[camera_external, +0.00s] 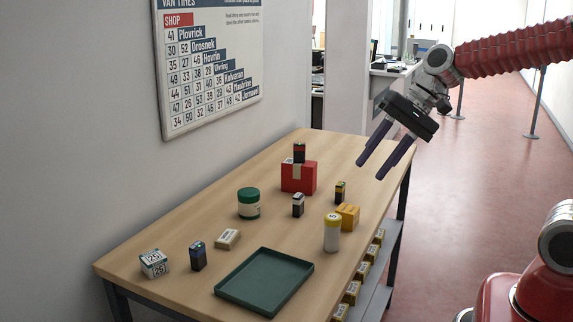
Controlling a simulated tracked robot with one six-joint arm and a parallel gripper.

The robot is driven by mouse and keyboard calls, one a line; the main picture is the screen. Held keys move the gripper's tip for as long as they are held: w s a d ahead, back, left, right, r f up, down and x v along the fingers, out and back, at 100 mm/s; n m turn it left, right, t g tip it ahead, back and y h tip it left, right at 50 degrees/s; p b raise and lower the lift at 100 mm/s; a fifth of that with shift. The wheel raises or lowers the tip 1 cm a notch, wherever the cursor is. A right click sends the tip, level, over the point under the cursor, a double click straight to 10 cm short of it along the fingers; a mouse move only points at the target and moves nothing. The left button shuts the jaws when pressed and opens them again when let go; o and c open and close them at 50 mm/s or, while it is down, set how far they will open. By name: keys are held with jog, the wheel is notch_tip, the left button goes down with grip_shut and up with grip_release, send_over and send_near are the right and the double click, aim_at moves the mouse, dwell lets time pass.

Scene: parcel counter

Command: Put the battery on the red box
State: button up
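The red box (306,180) stands toward the far end of the wooden counter, with a pale label or tape on its front. A small dark battery (299,153) with a reddish band stands upright on top of it. Other small battery-like blocks stand on the counter: a white and dark one (298,206), a black and yellow one (340,192) and a dark blue one (198,257). My gripper (372,170) is to the right of the red box, raised above the counter's right edge. Its two dark fingers are apart with nothing between them. It touches none of these things.
A green-lidded jar (248,205), a yellow box (348,216), a yellow-topped canister (332,234), a small beige block (228,239) and a white number cube (154,263) stand around. An empty green tray (265,282) lies at the front. A wall borders the left side.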

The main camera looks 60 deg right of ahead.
jog(key=s+a+f+n+h, duration=0.1)
jog(key=s+n+h, duration=0.3)
jog(key=s+n, duration=0.8)
jog(key=s+f, duration=0.1)
jog(key=s, duration=0.2)
jog(key=shift+s+f, duration=0.2)
jog(key=shift+s, duration=0.1)
